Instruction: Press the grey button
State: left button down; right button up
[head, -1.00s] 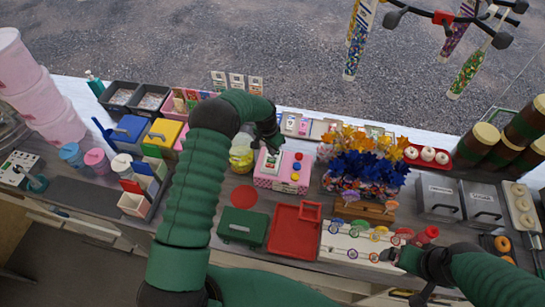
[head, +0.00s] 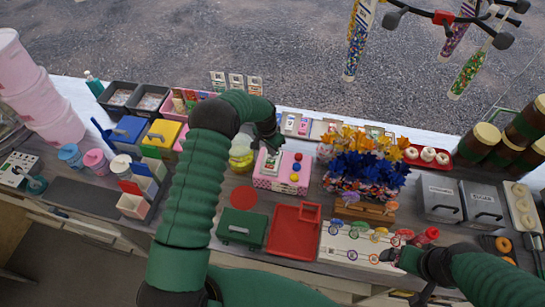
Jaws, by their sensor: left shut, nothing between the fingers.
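A pink box (head: 286,183) stands in the middle of the counter. On its top right are a red button (head: 298,157), a blue button (head: 296,167) and a yellow button (head: 294,177). A pale upright panel (head: 270,162) is on its left part. I cannot make out a grey button; my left gripper may hide it. My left gripper (head: 275,144) is shut and empty, at the back left of the box's top; I cannot tell if it touches. My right gripper (head: 386,257) is low at the right, beside the white lollipop board (head: 341,242); its fingers are too small to read.
A red tray (head: 292,235), a green case (head: 241,227) and a red disc (head: 244,197) lie in front. Pink tubs (head: 35,90) stand far left.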

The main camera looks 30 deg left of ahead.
pick_arm(q)
jog(key=shift+s, duration=0.1)
jog(key=shift+f+b, duration=0.65)
jog(key=shift+f, duration=0.1)
dwell(0.4)
notch_tip(320, 180, up, 8)
jog(key=p, duration=0.4)
dwell(0.6)
